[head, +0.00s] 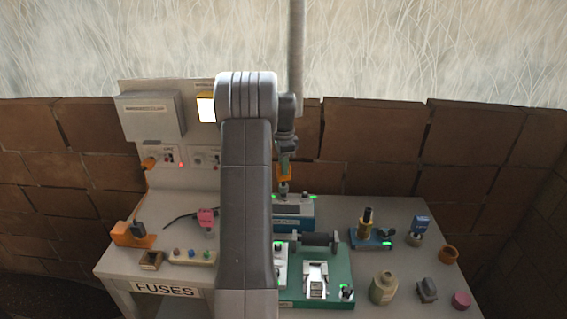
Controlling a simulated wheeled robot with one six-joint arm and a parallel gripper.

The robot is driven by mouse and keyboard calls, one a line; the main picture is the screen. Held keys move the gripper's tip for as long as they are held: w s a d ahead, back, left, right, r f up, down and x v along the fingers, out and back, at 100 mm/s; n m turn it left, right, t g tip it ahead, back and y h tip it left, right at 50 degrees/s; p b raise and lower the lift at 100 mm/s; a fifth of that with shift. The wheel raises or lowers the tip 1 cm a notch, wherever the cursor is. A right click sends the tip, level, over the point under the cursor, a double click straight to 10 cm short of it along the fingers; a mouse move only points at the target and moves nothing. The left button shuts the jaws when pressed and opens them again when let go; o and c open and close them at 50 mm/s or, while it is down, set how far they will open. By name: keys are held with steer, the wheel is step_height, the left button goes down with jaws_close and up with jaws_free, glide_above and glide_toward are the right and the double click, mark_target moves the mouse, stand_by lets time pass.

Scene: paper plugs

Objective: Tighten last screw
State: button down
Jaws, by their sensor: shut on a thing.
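My gripper (286,157) points down over the back middle of the bench, right of my arm. It is shut on an orange tool (285,173), which looks like a screwdriver. A grey lower end (283,188) reaches down to the left back part of a blue box (293,222) with a dark top. Whether it touches the box or a screw is too small to tell. Green lights glow on the box. No single screw can be made out, and my arm hides the box's left side.
A green fixture (338,286) with a dark roller and white clamp stands in front. A blue base (369,240) with a dark post, a beige bottle (383,288) and small parts stand right. A back panel (168,186) with a grey box rises left. A FUSES label (165,289) marks the front.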

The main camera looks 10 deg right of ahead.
steer(key=n+p, duration=0.1)
steer(key=n, duration=1.9)
steer(key=shift+f+b, duration=0.5)
steer(key=shift+f, duration=0.6)
stand_by(0.6)
